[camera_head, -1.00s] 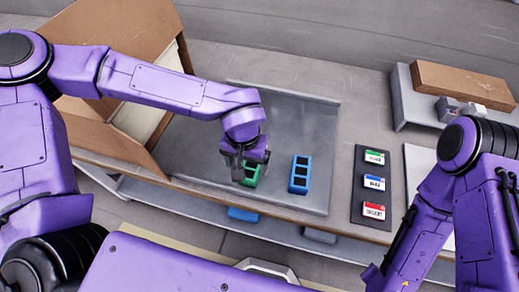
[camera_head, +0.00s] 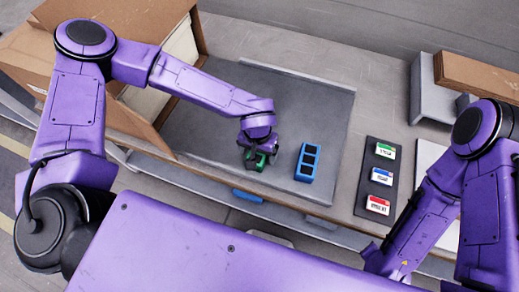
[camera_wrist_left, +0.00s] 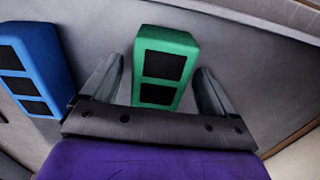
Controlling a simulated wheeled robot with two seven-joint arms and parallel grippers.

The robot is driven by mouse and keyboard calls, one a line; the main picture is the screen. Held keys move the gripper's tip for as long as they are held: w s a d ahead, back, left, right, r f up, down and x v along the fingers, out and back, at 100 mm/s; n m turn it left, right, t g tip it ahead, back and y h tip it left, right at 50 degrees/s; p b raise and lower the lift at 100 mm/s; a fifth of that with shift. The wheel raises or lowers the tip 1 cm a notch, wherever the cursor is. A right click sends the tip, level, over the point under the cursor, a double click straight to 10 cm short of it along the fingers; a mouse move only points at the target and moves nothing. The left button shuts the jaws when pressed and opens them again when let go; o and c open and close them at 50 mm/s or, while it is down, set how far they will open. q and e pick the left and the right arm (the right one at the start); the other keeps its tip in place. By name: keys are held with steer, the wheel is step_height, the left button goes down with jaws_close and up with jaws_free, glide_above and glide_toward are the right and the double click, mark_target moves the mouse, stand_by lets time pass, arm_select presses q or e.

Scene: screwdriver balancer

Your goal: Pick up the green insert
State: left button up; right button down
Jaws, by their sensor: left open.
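The green insert (camera_wrist_left: 165,60) lies on the grey tray (camera_head: 300,100), and its dark square pockets show in the left wrist view. In the head view the green insert (camera_head: 262,160) is partly hidden under my left gripper (camera_head: 257,155). My left gripper (camera_wrist_left: 158,82) is open, with one finger on each side of the insert's near end. Gaps show between the fingers and the insert. My right arm stands at the right of the head view, but its fingers cannot be seen.
A blue insert (camera_head: 307,162) lies on the tray to the right of the green one. A dark board (camera_head: 377,178) with green, blue and red labels is further right. An open cardboard box (camera_head: 130,30) stands at the left. A brown box (camera_head: 480,78) sits at the back right.

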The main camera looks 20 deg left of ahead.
arm_select(q)
steer(key=c, duration=1)
steer(key=shift+r, duration=0.1)
steer(key=shift+c, duration=0.2)
